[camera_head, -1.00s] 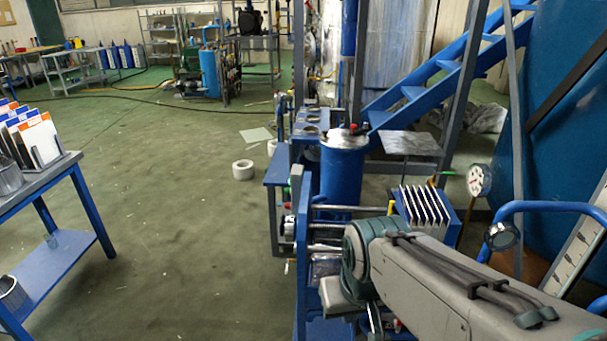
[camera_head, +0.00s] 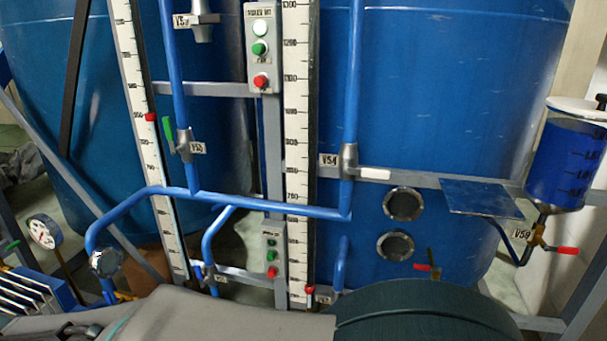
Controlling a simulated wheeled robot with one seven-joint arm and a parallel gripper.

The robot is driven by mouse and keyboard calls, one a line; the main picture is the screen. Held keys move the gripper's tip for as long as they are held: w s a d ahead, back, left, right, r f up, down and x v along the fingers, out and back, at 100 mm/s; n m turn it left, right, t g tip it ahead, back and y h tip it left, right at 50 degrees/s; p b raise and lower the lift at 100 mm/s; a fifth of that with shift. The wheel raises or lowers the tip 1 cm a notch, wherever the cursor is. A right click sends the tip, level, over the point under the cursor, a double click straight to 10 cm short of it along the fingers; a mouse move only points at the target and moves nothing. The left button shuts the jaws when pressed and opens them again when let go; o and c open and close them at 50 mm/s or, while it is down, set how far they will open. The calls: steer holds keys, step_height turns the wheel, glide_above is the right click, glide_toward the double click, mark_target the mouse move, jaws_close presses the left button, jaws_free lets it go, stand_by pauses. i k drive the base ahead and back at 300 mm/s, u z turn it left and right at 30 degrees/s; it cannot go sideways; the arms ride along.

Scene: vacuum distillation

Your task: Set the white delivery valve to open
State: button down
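A valve with a white lever (camera_head: 375,174) sits on the right vertical blue pipe, beside a tag that appears to read V54 (camera_head: 328,160). The lever points right, crosswise to its pipe. The valve body (camera_head: 348,160) is grey metal. Nothing touches the lever. My arm crosses the bottom of the view, below the valve, and my gripper is out of the picture.
A green-levered valve (camera_head: 183,145) is on the left pipe, its lever upright. A horizontal blue pipe (camera_head: 270,208) joins both pipes. Scale boards (camera_head: 297,120), button boxes (camera_head: 262,48), a small shelf (camera_head: 480,197) and a blue vessel (camera_head: 565,160) surround the valve.

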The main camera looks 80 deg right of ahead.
mark_target(365, 173)
steer(key=z, duration=5.55)
steer(key=k, duration=0.45)
steer(key=u, duration=1.4)
